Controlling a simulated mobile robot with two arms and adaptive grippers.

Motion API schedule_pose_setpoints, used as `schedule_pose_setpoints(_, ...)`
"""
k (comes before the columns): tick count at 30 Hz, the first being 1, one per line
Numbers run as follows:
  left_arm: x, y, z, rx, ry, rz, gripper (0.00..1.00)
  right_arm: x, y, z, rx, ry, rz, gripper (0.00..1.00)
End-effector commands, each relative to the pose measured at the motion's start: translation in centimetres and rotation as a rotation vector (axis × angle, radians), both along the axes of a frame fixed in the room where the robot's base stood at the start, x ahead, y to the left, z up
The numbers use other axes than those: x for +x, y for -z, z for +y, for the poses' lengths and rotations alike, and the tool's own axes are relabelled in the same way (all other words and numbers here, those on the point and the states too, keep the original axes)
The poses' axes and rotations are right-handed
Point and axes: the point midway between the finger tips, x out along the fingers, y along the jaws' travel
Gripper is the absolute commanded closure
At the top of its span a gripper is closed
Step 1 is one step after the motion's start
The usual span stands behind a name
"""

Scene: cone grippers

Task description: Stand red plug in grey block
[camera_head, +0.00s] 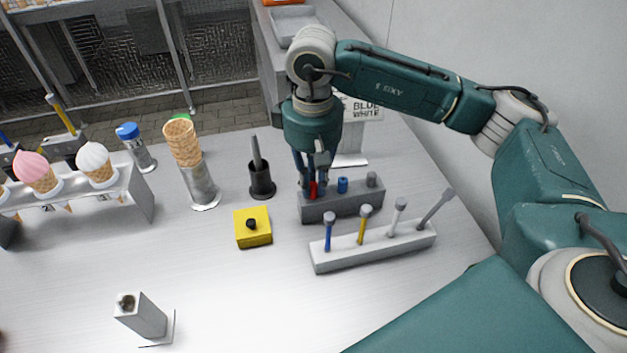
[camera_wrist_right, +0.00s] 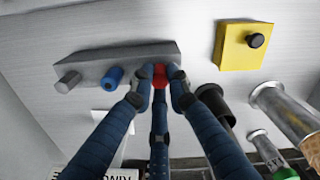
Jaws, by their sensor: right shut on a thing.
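The grey block (camera_head: 340,206) lies on the table in the head view, and it also shows in the wrist view (camera_wrist_right: 135,56). A blue plug (camera_head: 342,185) and a grey plug (camera_head: 372,179) stand in its middle and right end. My right gripper (camera_head: 313,188) points down over the block's left end. Its blue fingers are shut on the red plug (camera_wrist_right: 159,74), which sits between the fingertips in the wrist view. The plug is upright at the block's left end. The fingers hide its lower part, so I cannot tell how deep it sits. My left gripper is not in view.
A white rack (camera_head: 372,249) with several coloured sticks stands in front of the block. A yellow box (camera_head: 253,229) with a black knob and a dark holder (camera_head: 261,183) are to its left. An ice cream cone stand (camera_head: 201,187) is farther left. The front table is mostly clear.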

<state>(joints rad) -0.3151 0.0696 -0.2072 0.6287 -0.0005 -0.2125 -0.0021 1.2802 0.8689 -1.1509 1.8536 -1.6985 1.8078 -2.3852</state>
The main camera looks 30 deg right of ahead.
Motion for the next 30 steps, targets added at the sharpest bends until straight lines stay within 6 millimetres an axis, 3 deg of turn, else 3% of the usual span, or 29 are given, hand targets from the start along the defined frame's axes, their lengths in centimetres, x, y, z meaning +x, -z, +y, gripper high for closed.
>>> schedule_pose_setpoints(1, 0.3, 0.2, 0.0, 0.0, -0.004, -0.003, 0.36, 0.0, 0.2, 0.0, 0.0, 0.0, 0.0, 0.83)
schedule_pose_setpoints(4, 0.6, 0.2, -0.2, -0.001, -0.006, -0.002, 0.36, 0.0, 0.1, 0.0, 0.0, 0.0, 0.0, 0.63)
schedule_pose_setpoints(10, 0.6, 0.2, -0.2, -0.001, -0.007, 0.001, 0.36, 0.0, 0.1, 0.0, 0.0, 0.0, 0.0, 0.63)
schedule_pose_setpoints(14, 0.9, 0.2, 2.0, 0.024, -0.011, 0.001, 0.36, 0.0, -0.1, 0.0, 0.0, 0.0, -0.001, 0.63)
schedule_pose_setpoints(16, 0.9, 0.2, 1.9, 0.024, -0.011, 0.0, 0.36, 0.1, -0.5, 0.0, 0.002, 0.0, -0.003, 0.63)
schedule_pose_setpoints(30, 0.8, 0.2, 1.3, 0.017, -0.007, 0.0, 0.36, 0.1, -7.0, 0.0, 0.002, 0.0, -0.003, 0.63)
